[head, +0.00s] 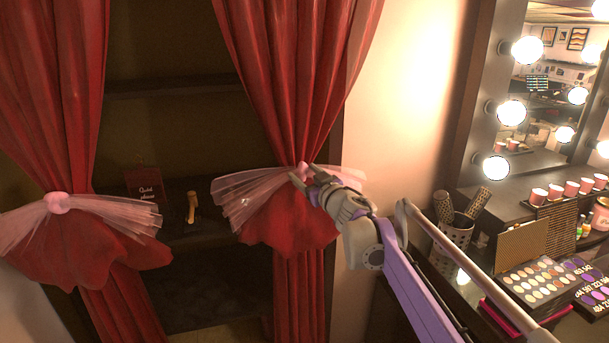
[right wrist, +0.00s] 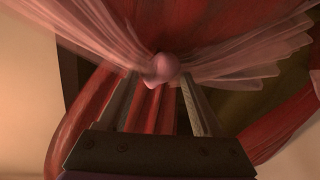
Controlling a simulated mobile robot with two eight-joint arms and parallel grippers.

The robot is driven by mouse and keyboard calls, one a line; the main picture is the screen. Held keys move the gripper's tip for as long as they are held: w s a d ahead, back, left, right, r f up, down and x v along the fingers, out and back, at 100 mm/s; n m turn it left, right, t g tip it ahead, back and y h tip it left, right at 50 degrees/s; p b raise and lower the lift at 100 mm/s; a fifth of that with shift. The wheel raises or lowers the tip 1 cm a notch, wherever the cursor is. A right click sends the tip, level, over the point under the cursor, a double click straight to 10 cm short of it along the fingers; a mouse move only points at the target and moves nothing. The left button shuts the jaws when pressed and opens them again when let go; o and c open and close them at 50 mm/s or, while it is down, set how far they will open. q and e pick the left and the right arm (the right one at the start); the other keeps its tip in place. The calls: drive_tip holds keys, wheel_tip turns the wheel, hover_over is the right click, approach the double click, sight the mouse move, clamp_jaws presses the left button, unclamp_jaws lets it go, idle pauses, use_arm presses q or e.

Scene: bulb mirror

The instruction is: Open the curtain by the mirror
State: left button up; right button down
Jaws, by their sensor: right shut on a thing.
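The right red curtain (head: 297,60) hangs gathered by a sheer pink bow (head: 242,196), just left of the lit mirror (head: 551,90). My right gripper (head: 308,178) is at the bow's pink knot (right wrist: 161,68), with its jaws shut on it. In the right wrist view the knot sits between the fingertips, with red cloth behind it. The left red curtain (head: 58,90) is also gathered, with its own pink knot (head: 58,203). A dark gap with shelves shows between the two curtains. My left gripper is not in view.
A small sign (head: 144,186) and a gold object (head: 192,207) stand on a shelf in the gap. To the right, the vanity holds a spotted cup (head: 452,243), makeup palettes (head: 543,284) and several pink cups (head: 571,189). Round bulbs (head: 511,112) line the mirror frame.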

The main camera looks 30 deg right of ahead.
sight(336, 170)
drive_tip(key=shift+s+d, duration=0.1)
drive_tip(key=shift+d, duration=0.3)
drive_tip(key=d, duration=0.2)
drive_tip(key=s+d+b, duration=0.1)
drive_tip(key=d, duration=0.4)
drive_tip(key=shift+s+d+b, duration=0.25)
drive_tip(key=shift+s+b, duration=0.1)
drive_tip(key=shift+s, duration=0.05)
drive_tip(key=s+d, duration=0.2)
drive_tip(key=d, duration=0.7)
drive_tip(key=shift+a, duration=0.1)
drive_tip(key=shift+c, duration=0.4)
unclamp_jaws()
drive_tip(key=shift+s, duration=0.1)
